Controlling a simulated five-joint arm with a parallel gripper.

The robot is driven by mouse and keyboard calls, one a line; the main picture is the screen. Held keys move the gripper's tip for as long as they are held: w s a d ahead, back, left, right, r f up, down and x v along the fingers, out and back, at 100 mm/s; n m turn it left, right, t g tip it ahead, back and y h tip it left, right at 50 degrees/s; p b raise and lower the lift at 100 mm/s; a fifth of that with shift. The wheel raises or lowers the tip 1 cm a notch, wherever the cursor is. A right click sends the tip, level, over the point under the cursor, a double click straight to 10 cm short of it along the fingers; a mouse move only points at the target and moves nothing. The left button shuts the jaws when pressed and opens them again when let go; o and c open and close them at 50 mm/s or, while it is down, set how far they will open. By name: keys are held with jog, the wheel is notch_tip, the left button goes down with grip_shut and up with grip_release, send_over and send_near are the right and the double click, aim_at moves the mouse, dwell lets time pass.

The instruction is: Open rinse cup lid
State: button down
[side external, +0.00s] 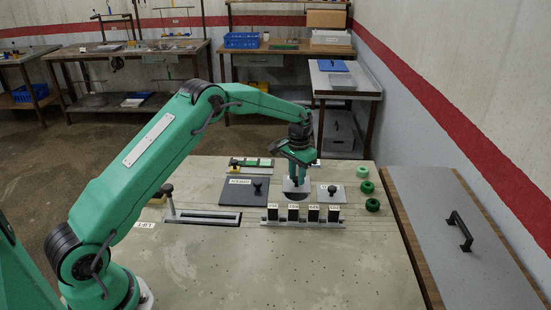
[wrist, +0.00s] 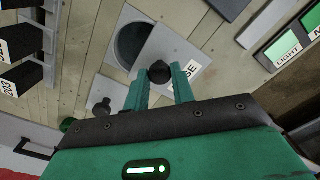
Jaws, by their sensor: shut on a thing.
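My gripper (side external: 297,181) reaches down over the rinse cup area. In the wrist view its two green fingers (wrist: 161,82) are shut on a black knob (wrist: 160,71). Beside the knob is a pale plate with a white label ending in "SE" (wrist: 187,74), partly hidden by a finger. A dark round cup opening (wrist: 133,45) lies beside the knob, largely uncovered. The opening also shows in the side view (side external: 297,196), just in front of the gripper. I cannot tell whether the lid under the knob is raised or resting.
A dark lid with a knob (side external: 238,190) lies left, and a grey lid with a knob (side external: 331,197) lies right. A rail with several black labelled blocks (side external: 314,214) stands in front. Green rings (side external: 372,204) lie at right. The front of the table is clear.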

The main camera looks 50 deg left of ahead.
jog(key=shift+w+a, duration=1.45)
jog(key=shift+w, duration=0.15)
jog(key=c, duration=1.2)
grip_release()
jog(key=shift+s, duration=0.1)
jog(key=shift+o, duration=0.2)
jog(key=shift+r, duration=0.15)
notch_tip(320, 180, up, 8)
jog(key=shift+f, duration=0.2)
